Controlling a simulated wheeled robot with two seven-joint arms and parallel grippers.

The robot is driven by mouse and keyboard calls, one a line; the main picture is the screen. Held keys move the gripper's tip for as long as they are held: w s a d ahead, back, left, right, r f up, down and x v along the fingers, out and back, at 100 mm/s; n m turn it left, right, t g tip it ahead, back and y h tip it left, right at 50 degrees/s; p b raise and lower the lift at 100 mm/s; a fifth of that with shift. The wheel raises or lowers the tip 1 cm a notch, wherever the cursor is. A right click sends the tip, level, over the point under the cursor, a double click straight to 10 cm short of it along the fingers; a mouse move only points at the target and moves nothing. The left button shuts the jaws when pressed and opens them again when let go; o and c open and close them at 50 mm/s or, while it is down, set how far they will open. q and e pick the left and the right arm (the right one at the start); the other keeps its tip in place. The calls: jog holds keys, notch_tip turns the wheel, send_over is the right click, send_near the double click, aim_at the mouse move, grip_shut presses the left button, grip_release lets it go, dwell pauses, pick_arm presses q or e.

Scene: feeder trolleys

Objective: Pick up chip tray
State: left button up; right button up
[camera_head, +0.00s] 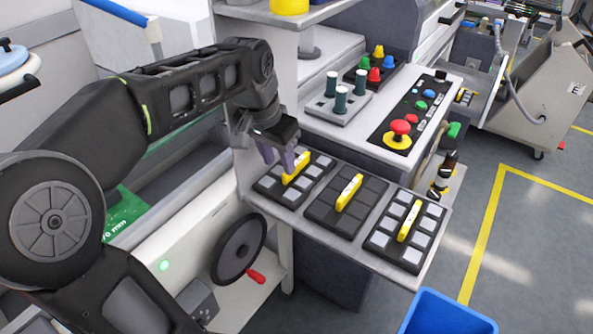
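Three dark chip trays with yellow bar handles lie in a row on a light shelf: a left tray (303,187), a middle tray (328,207) and a right tray (391,235). The left and right trays hold light grey square chips; the middle tray's squares look dark. My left gripper (278,158) points down at the left tray, its two fingers apart. One finger overlaps the left tray's yellow handle (299,167) in the picture; I cannot tell whether they touch. The gripper partly hides this tray's far left corner. My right gripper is not in view.
Behind the trays are a grey block with dark green pegs (340,101), a panel with a red emergency button (401,127), and coloured knobs (375,74). A black handwheel (239,250) is below left. A blue bin (447,315) stands at the bottom right. Grey floor is free at right.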

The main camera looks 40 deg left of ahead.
aim_at(296, 162)
pick_arm(q)
jog(key=shift+w, duration=1.85)
jog(key=shift+w, duration=0.15)
jog(key=x, duration=0.5)
jog(key=shift+w, duration=0.4)
jog(key=shift+c, duration=0.3)
grip_shut()
